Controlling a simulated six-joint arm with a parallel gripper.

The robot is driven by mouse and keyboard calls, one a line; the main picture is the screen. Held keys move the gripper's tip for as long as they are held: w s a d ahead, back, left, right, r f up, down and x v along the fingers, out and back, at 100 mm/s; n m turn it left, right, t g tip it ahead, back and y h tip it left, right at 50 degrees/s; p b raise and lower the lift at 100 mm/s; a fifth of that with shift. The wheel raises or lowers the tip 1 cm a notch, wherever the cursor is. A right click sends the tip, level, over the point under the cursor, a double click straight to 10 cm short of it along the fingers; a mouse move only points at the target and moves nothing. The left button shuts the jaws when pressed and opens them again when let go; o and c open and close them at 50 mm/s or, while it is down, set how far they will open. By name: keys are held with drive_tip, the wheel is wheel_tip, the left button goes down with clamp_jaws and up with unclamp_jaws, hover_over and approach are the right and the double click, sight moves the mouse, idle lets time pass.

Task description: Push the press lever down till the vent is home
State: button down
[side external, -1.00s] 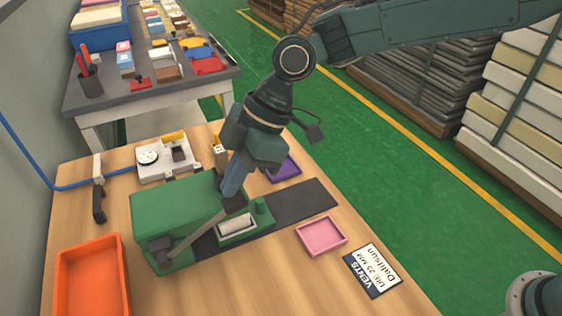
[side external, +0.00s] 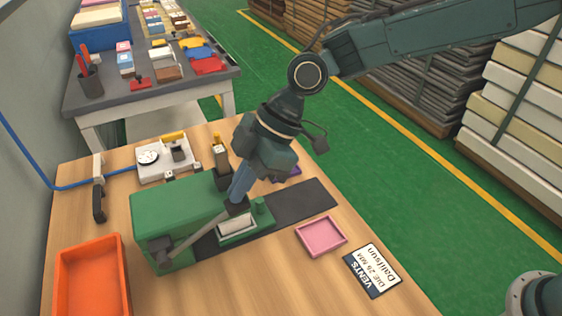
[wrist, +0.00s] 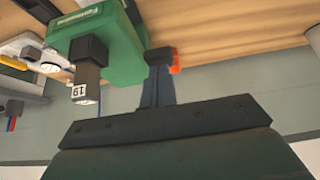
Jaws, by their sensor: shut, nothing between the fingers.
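The green press (side external: 172,212) stands on the wooden bench. Its grey lever (side external: 196,234) slopes from a pivot at the near left up to a black knob (side external: 238,208). My gripper (side external: 237,200) is shut and empty, pointing down with its fingertips at the knob, apparently touching it from above. In the wrist view, the shut fingers (wrist: 158,80) end at a black block, apparently the knob. A pale block (side external: 237,225) lies in the green holder (side external: 262,212) beside the lever. I cannot make out the vent itself or how deep it sits.
An orange tray (side external: 62,290) is at the left, a pink tray (side external: 342,236) and a vents card (side external: 372,270) at the right. A white gauge unit (side external: 165,157) and a dark post (side external: 221,155) stand behind the press. A dark strip (side external: 305,201) runs right of the holder.

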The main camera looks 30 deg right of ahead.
drive_tip(key=shift+d+f+y, duration=0.3)
drive_tip(key=shift+d+f, duration=0.2)
drive_tip(key=shift+f, duration=0.2)
drive_tip(key=f+y, duration=0.2)
drive_tip(key=f, duration=0.3)
drive_tip(key=d+f+y, duration=0.1)
drive_tip(key=f+y, duration=0.1)
drive_tip(key=f, duration=0.2)
drive_tip(key=d+f+y, duration=0.1)
drive_tip(key=f, duration=0.4)
drive_tip(key=shift+d+f+y, duration=0.25)
drive_tip(key=shift+f+y, duration=0.05)
drive_tip(key=shift+y, duration=0.1)
drive_tip(key=shift+a+f, duration=0.2)
drive_tip(key=shift+f, duration=0.7)
drive_tip(key=shift+r, duration=0.1)
drive_tip(key=shift+d+r, duration=0.2)
drive_tip(key=shift+r, duration=0.15)
drive_tip(key=d+r, duration=0.2)
drive_tip(key=shift+d+r, duration=0.1)
drive_tip(key=shift+r, duration=0.25)
drive_tip(key=d+r, duration=0.1)
drive_tip(key=d, duration=0.9)
drive_tip(key=shift+d+r, duration=0.1)
drive_tip(key=shift+r, duration=0.05)
